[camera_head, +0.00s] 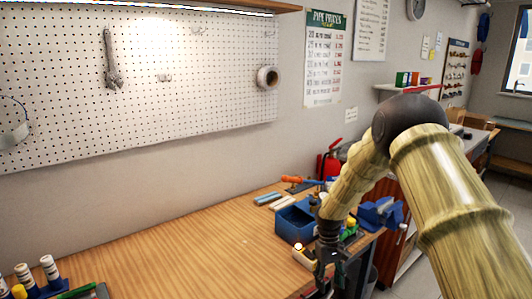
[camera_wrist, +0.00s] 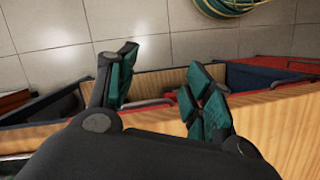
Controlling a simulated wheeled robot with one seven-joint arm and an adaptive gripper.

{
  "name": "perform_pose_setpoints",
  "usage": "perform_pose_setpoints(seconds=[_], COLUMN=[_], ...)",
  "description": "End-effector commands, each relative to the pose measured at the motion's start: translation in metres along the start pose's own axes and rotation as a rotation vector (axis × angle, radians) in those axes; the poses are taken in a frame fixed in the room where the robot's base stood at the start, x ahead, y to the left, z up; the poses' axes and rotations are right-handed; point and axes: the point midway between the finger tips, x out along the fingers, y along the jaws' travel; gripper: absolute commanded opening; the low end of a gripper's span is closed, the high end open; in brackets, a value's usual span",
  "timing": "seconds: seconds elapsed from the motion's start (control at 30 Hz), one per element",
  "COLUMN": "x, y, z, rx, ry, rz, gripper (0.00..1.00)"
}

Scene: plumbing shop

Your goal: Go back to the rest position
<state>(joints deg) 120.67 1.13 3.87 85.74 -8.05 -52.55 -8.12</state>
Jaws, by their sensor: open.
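My gripper (camera_wrist: 160,92) is open in the wrist view, with its green-padded fingers spread apart and nothing between them. Below and beyond the fingers are the wooden edge of the bench and the tiled floor. In the head view my arm comes in from the right and bends down, and my gripper (camera_head: 325,262) hangs at the right part of the wooden workbench (camera_head: 190,255), in front of a blue bin (camera_head: 290,226). The fingertips are dark and small there.
A blue vise (camera_head: 380,213) sits at the bench's right end. Capped bottles (camera_head: 48,268) stand at the front left. A pegboard (camera_head: 190,75) holds a wrench (camera_head: 111,60) and a tape roll (camera_head: 267,78). The bench's middle is clear. A coiled hose (camera_wrist: 228,6) lies on the floor.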

Motion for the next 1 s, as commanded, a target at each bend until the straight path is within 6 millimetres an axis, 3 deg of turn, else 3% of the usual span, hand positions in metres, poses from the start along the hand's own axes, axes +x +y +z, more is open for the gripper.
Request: perform_pose_setpoints(seconds=[0.03,0.2,0.37,0.5,0.6,0.8,1.0], x=[0.032,0.125,0.201,0.257,0.289,0.336,0.356], y=[-0.004,-0.02,-0.036,-0.051,-0.061,-0.079,-0.092], z=[0.009,0.04,0.083,0.129,0.165,0.244,0.318], rx=[0.006,0.039,0.077,0.118,0.148,0.212,0.271], ry=[0.001,0.05,0.095,0.134,0.16,0.213,0.263], rz=[-0.009,-0.031,-0.048,-0.058,-0.061,-0.058,-0.042], gripper=[0.51,0.51,0.51,0.51,0.51,0.51,0.51])
